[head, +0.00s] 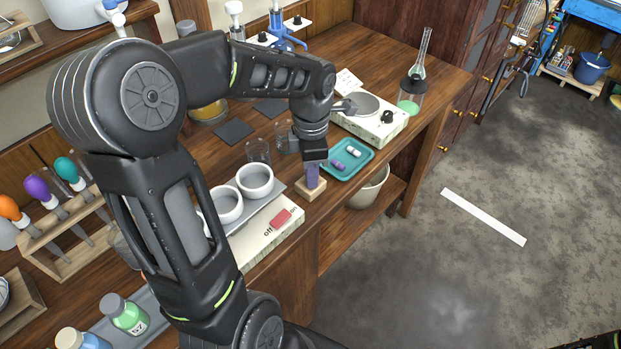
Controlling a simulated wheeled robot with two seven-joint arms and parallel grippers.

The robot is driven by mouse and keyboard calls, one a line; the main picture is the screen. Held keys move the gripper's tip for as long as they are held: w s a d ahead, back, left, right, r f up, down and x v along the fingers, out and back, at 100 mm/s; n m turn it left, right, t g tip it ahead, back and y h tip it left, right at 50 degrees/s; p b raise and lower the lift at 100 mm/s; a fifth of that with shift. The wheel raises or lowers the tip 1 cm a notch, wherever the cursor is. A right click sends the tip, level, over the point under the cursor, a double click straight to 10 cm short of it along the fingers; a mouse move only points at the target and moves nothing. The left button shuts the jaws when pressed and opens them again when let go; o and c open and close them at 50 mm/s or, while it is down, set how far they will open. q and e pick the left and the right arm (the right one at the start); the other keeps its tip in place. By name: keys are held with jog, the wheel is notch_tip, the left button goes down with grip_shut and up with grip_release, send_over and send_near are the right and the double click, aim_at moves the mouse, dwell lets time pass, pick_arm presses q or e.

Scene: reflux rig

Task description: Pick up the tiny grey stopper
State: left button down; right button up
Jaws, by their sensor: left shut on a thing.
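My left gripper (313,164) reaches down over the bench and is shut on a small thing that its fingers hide. Directly below the fingers, a purple upright piece (312,178) stands in a small wooden block (311,189). I cannot tell whether the fingers touch it or sit just above it. The tiny grey stopper cannot be made out, so I cannot tell from the picture whether it is the thing gripped. My right gripper is not in view.
A teal tray (365,147) with small capped vials lies right of the block. A white hotplate (386,127) stands behind it. White bowls (255,180) and a balance with a red switch (281,217) are at left. The bench's front edge is close to the block.

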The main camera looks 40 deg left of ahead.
pick_arm(q)
notch_tip(320, 180, up, 10)
jog(key=shift+b, duration=0.35)
jog(key=shift+r, duration=0.15)
dwell(0.7)
